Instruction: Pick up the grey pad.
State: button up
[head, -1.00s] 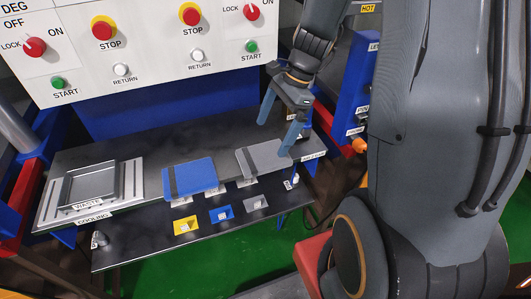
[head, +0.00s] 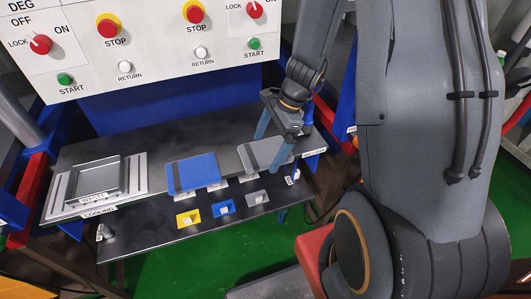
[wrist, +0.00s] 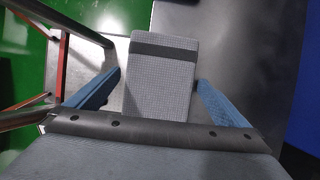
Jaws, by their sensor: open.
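The grey pad (head: 262,154) lies flat on the dark bench top towards its right end, with a darker band across it. In the wrist view the pad (wrist: 160,85) lies between my two blue fingers, with a gap on each side. My gripper (head: 268,150) is open above the pad, fingers pointing down. In the wrist view my gripper (wrist: 150,92) straddles the near part of the pad. Whether the fingertips reach down to the bench is hard to tell.
A blue pad (head: 193,174) lies left of the grey pad, and a metal tray (head: 97,182) sits farther left. Yellow (head: 188,219), blue (head: 223,207) and grey (head: 257,197) tags lie on the front ledge. The control panel (head: 150,40) stands behind.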

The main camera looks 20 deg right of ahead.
jog(key=c, duration=1)
jog(key=shift+r, duration=0.15)
